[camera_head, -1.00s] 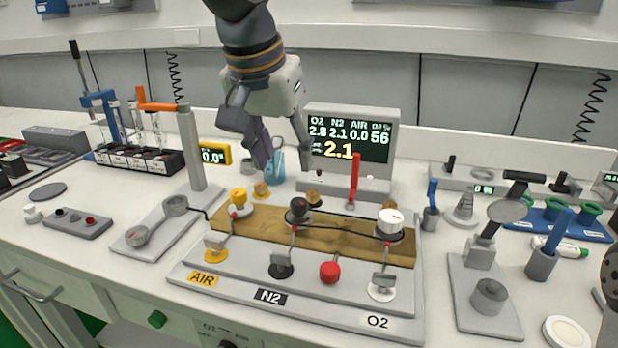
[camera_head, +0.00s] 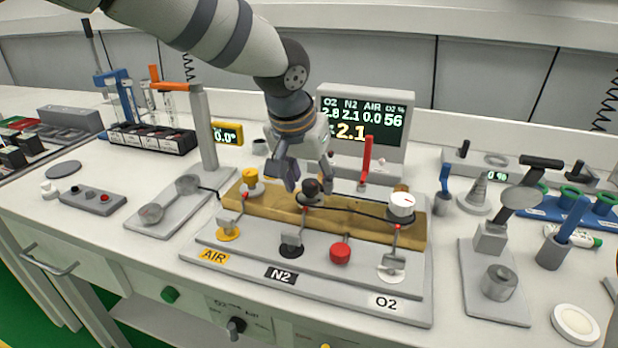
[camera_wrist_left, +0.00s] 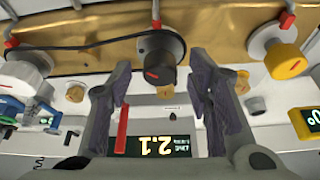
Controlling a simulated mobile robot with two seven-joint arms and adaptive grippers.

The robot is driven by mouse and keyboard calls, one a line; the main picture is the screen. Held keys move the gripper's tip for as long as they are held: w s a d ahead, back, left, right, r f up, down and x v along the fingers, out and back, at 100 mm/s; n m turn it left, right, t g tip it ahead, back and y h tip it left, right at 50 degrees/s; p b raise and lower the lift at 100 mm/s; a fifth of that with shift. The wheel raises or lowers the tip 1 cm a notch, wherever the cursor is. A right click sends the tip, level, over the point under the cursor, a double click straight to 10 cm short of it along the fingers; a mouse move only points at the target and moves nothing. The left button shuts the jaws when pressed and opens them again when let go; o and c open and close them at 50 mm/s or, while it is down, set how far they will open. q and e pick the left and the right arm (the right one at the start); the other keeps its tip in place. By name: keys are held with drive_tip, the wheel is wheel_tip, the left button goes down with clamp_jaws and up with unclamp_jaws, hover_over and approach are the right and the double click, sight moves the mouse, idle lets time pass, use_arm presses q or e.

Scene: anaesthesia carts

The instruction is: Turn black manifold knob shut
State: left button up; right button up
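The black manifold knob (camera_head: 312,188) sits in the middle of the brass manifold block (camera_head: 272,207), behind the N2 label. In the left wrist view the black knob (camera_wrist_left: 155,68) shows near the top centre, with a red mark on its face. My left gripper (camera_head: 308,182) is open, its fingers close to the black knob in the head view. In the left wrist view my left gripper (camera_wrist_left: 165,75) has its two fingers spread wide, with the knob toward the left finger's tip. Contact cannot be told. My right gripper is not in view.
A yellow knob (camera_head: 251,180) and a white knob (camera_head: 402,206) stand on either side of the black knob. A red lever (camera_head: 367,157) rises behind the block, near the display (camera_head: 362,125). A grey post (camera_head: 204,128) stands to the left.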

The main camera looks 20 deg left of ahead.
use_arm(q)
clamp_jaws()
drive_tip(key=shift+m, duration=0.3)
drive_tip(key=m+h, duration=0.1)
drive_tip(key=m, duration=0.1)
drive_tip(key=m+g, duration=0.1)
drive_tip(key=m, duration=0.1)
drive_tip(key=shift+w+a+f+m+h, duration=0.1)
drive_tip(key=shift+a+m+h, duration=0.05)
drive_tip(key=shift+m+h, duration=0.2)
drive_tip(key=m+h, duration=0.1)
drive_tip(key=m, duration=0.2)
drive_tip(key=shift+g+b, duration=0.3)
drive_tip(key=shift+w+a+m+g+h, duration=0.1)
drive_tip(key=shift+m+g+h, duration=0.2)
drive_tip(key=shift+m, duration=0.65)
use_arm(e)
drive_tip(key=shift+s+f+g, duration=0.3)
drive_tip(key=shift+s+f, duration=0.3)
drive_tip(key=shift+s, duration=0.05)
